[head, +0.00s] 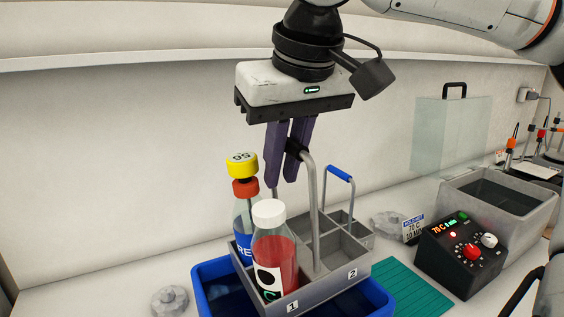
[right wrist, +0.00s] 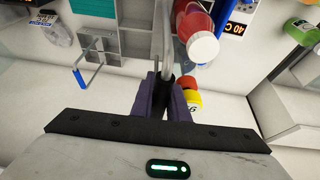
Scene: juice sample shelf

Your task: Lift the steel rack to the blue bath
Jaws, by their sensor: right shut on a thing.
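The steel rack (head: 327,282) has compartments marked 1 and 2 and a tall bent handle (head: 313,200). My right gripper (head: 285,168) is shut on the top of this handle, which also shows between its fingers in the right wrist view (right wrist: 168,50). The rack carries a red juice bottle (head: 273,252) with a white cap and a bottle with red and yellow caps (head: 244,190). The rack is over or inside the blue bath (head: 213,282). Its underside is hidden, so I cannot tell whether it touches the bath. My left gripper is not in view.
A smaller grey rack with a blue-gripped handle (head: 340,174) stands behind. A teal mat (head: 412,289), a grey bath (head: 527,222) and a black control box (head: 462,256) reading 70 C lie to the right. A clear panel (head: 450,132) stands by the wall.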

